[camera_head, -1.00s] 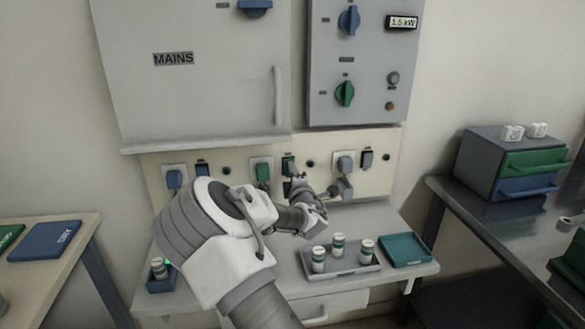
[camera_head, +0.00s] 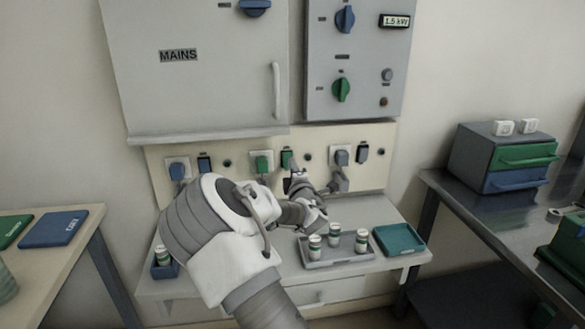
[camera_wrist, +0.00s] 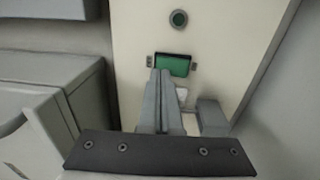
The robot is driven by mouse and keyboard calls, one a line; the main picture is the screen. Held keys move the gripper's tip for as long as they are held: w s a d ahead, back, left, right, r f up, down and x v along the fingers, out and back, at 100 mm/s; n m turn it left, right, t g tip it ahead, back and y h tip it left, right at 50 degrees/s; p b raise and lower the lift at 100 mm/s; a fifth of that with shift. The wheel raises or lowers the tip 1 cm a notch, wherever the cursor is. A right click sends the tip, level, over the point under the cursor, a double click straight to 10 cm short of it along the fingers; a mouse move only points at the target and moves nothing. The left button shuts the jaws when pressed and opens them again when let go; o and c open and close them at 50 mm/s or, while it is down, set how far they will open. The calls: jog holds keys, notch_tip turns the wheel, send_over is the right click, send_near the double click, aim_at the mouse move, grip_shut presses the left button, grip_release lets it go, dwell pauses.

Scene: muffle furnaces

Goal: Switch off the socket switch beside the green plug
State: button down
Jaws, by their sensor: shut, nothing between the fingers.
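The green plug (camera_head: 262,164) sits in a white socket plate at the middle of the cream socket panel (camera_head: 215,186). The green socket switch (camera_head: 286,157) is just right of it, partly hidden below by my gripper (camera_head: 292,173). In the wrist view the green switch (camera_wrist: 173,64) lies in a dark frame. My shut, empty gripper (camera_wrist: 160,73) has its fingertips at the switch's lower left edge in that view. I cannot tell whether they touch it or which way the rocker is tilted. The green plug is not clearly seen in the wrist view.
Blue plug (camera_head: 177,171) and blue switch (camera_head: 204,164) are left; grey plug (camera_head: 341,157) and another blue switch (camera_head: 362,152) are right. The MAINS cabinet (camera_head: 200,95) overhangs the panel. Below are a tray (camera_head: 342,257) of jars and a teal tray (camera_head: 399,240).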

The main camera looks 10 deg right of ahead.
jog(key=s+r+p, duration=0.1)
jog(key=s+p, duration=0.1)
jog(key=s, duration=0.8)
jog(key=shift+s+r, duration=0.25)
jog(key=s+d+f+m+g+h, duration=0.2)
jog(key=s+d+m+g, duration=0.45)
jog(key=m, duration=0.55)
jog(key=s+a+r+m+g+y, duration=0.1)
jog(key=s+a+r+m+g, duration=0.15)
jog(key=s, duration=0.75)
jog(key=s+a+r+m+g, duration=0.1)
jog(key=s+a+r+g, duration=0.15)
jog(key=s, duration=0.85)
jog(key=s+a+r+m+g+y, duration=0.1)
jog(key=s+a+r+m, duration=0.15)
jog(key=s, duration=0.75)
notch_tip(320, 180, up, 19)
jog(key=p, duration=1.8)
jog(key=shift+s+d+p, duration=0.3)
jog(key=shift+s+p, duration=0.1)
jog(key=c, duration=1.6)
grip_release()
jog(key=shift+g, duration=0.25)
